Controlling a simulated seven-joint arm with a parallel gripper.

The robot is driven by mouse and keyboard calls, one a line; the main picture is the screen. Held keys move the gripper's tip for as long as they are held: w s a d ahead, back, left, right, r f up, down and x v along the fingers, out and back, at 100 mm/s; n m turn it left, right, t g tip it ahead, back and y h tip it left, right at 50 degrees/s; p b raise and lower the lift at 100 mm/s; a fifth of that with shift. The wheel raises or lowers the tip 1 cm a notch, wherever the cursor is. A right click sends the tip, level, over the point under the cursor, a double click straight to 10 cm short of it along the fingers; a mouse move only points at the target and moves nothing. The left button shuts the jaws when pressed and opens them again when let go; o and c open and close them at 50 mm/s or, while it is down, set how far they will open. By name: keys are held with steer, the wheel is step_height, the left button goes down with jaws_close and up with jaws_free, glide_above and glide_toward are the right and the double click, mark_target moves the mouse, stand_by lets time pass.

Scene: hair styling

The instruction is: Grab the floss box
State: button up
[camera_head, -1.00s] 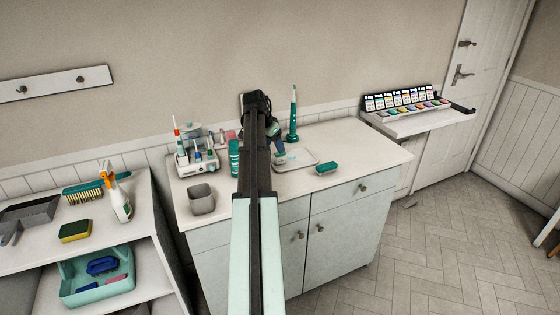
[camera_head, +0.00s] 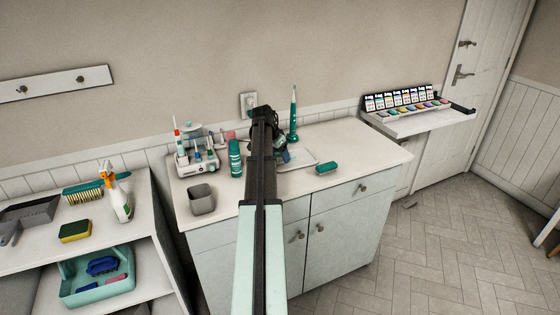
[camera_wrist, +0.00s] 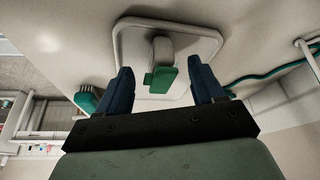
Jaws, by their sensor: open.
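The floss box, seemingly the small white and green item (camera_wrist: 161,68), lies on the pale rimmed tray (camera_wrist: 118,45) in the wrist view. My gripper (camera_wrist: 161,78) is open, with one blue finger on each side of this item in the picture. I cannot tell whether the fingers touch it or how far above the tray they are. In the head view my gripper (camera_head: 284,156) is over the left part of the tray (camera_head: 312,163), and my arm hides the item.
A green brush (camera_head: 327,168) lies right of the tray. A green toothbrush (camera_head: 293,115) stands behind it. A green bottle (camera_head: 235,158), a grey cup (camera_head: 201,199) and a white holder (camera_head: 197,162) with several items are to the left. The countertop's right end is clear.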

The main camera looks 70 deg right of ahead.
steer(key=c, duration=1.2)
steer(key=shift+r, duration=0.1)
